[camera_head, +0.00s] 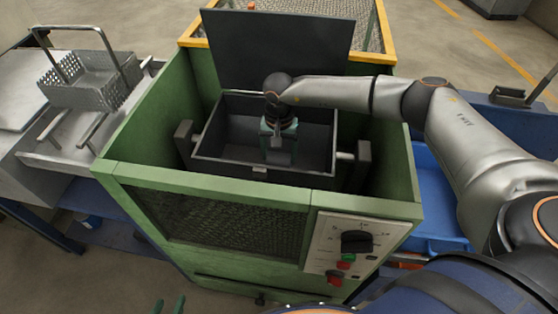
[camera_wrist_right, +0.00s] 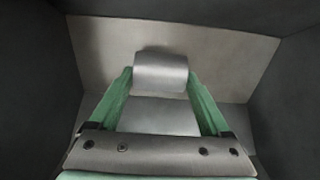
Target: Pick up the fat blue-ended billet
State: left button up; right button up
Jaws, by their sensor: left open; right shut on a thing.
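A thick grey metal cylinder, the billet (camera_wrist_right: 160,72), sits crosswise between the green fingers of my right gripper (camera_wrist_right: 162,85) in the right wrist view. The fingers are shut on it, covering its ends, so no blue shows. In the head view my right gripper (camera_head: 279,146) points down inside the open dark chamber (camera_head: 222,174) of the green furnace, near the floor. I cannot tell whether the billet touches the floor.
The furnace's dark lid (camera_head: 280,50) stands open behind the chamber. The green furnace walls (camera_head: 150,125) surround it. A perforated metal basket (camera_head: 92,82) with a handle stands on the left bench. A blue tray (camera_head: 432,200) lies to the right, partly behind my right arm. A control panel (camera_head: 350,245) is on the front.

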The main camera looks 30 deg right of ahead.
grip_shut()
jog(key=shift+w+r, duration=0.15)
